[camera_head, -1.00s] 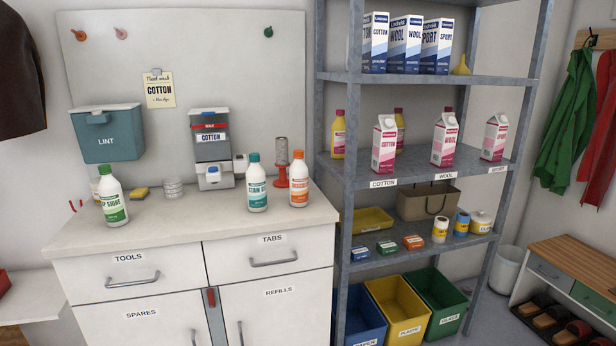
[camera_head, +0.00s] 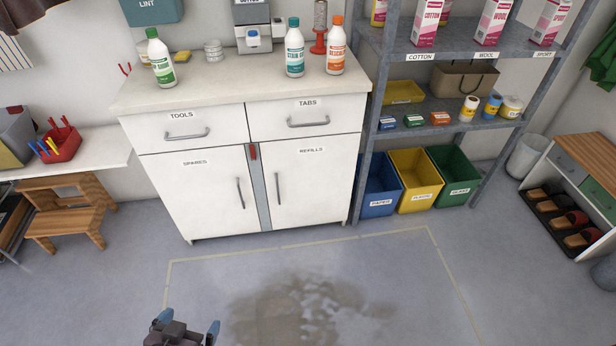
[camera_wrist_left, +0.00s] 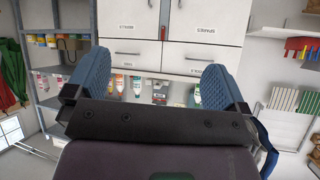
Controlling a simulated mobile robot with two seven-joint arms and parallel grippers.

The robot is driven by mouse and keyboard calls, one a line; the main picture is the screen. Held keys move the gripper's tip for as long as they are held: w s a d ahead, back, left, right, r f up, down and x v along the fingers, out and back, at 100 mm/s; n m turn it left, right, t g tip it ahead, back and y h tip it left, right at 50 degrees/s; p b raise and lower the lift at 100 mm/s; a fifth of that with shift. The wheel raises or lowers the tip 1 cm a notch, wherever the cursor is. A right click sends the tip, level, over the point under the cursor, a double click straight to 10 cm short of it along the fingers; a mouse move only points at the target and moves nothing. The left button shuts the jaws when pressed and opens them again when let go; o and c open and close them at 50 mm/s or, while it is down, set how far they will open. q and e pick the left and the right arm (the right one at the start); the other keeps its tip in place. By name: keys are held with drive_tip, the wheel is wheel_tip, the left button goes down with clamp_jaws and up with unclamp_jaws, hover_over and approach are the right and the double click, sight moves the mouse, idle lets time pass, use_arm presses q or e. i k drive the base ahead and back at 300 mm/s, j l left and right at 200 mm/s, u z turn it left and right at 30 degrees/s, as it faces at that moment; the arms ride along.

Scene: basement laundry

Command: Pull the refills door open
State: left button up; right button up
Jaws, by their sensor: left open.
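The refills door (camera_head: 315,185) is the right-hand white door of the low cabinet, labelled REFILLS, and it is shut. Its upright metal handle (camera_head: 278,189) is near the door's left edge. My left gripper (camera_head: 188,325) is at the bottom of the head view, over the floor in front of the cabinet and well apart from the door. Its blue fingers are spread with nothing between them. In the left wrist view the cabinet appears upside down beyond the gripper (camera_wrist_left: 158,62), with the refills door (camera_wrist_left: 128,14) at the top. My right gripper is out of view.
The spares door (camera_head: 200,200) is shut beside it, past a grey strip with a red piece (camera_head: 252,152). The tabs drawer (camera_head: 306,117) above is shut. Blue, yellow and green bins (camera_head: 455,180) stand right. A dark patch (camera_head: 300,305) marks the otherwise clear floor.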

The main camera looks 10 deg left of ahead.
sight(309, 180)
drive_tip(key=i+u, duration=0.25)
drive_tip(key=i+l+u, duration=0.1)
drive_tip(key=i+u, duration=0.2)
drive_tip(key=u, duration=1.05)
drive_tip(key=k+j, duration=0.05)
